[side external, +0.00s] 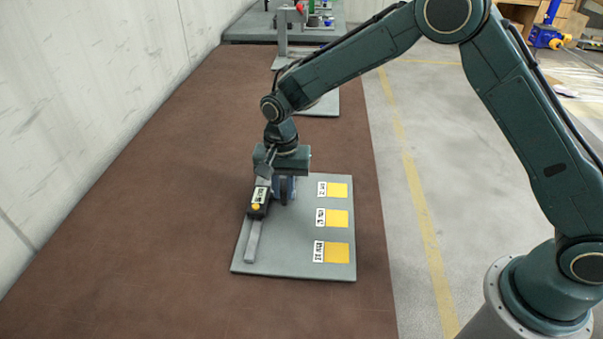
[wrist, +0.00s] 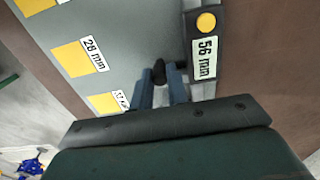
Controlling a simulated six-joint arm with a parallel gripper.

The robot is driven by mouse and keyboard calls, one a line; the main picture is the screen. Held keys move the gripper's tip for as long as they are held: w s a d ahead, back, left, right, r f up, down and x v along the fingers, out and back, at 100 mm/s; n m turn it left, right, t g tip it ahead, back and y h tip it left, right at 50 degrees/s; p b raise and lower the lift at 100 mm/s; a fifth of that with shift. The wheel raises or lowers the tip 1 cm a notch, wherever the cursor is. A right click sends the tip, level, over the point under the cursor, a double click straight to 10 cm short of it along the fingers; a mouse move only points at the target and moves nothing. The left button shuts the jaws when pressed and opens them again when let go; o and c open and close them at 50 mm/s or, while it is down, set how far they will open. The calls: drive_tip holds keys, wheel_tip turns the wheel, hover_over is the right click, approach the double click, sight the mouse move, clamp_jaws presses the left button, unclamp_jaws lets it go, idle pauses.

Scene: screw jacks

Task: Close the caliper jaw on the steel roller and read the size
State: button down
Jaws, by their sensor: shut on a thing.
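The caliper lies along the left side of a grey board; its grey beam (side external: 253,243) carries a black sliding head (side external: 257,207) with a yellow button. In the wrist view the head's display (wrist: 205,58) reads 56 mm. My gripper (side external: 284,192) is low over the board, right beside the head. In the wrist view my gripper (wrist: 161,82) has its two blue fingers shut on a dark knob (wrist: 159,70) next to the display. I cannot make out the steel roller; the far end of the caliper is hidden behind my gripper.
The grey board (side external: 290,255) has several yellow squares with white size labels along its right side, such as this yellow square (side external: 337,253). A white wall (side external: 90,110) runs along the left. The brown surface (side external: 180,240) around the board is clear. Other stands are at the back.

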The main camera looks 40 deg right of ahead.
sight(285, 178)
drive_tip(key=shift+w+d+r, duration=0.1)
drive_tip(key=shift+w+d, duration=1)
drive_tip(key=shift+w, duration=0.05)
idle(2.4)
drive_tip(key=c, duration=1.6)
unclamp_jaws()
drive_tip(key=shift+o, duration=0.2)
drive_tip(key=shift+s, duration=0.1)
drive_tip(key=shift+a, duration=0.1)
drive_tip(key=shift+r, duration=0.1)
drive_tip(key=shift+s+r, duration=0.1)
drive_tip(key=shift+r, duration=3.2)
